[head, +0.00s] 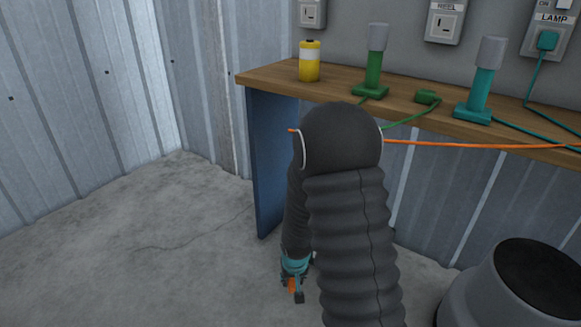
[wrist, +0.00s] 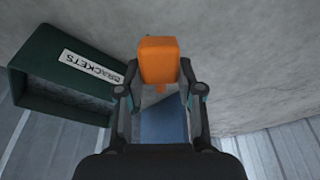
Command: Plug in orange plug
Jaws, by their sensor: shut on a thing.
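The orange plug shows large in the wrist view (wrist: 158,60), between the two fingers of my gripper (wrist: 159,78). My gripper is shut on it. In the head view my gripper (head: 294,284) hangs low over the concrete floor, left of and below the bench, with a small bit of orange at its fingers. An orange cable (head: 470,146) runs from the right edge across the bench front and passes behind my arm. A grey wall socket (head: 445,22) and another at the top left (head: 312,12) look empty. The plug's prongs cannot be made out.
The wooden bench (head: 270,78) carries a yellow can (head: 309,62), a green lamp (head: 374,65), a green plug (head: 427,97) and a teal lamp (head: 482,85). A teal plug (head: 547,40) sits in the LAMP socket. A dark green BRACKETS bin (wrist: 50,112) shows in the wrist view.

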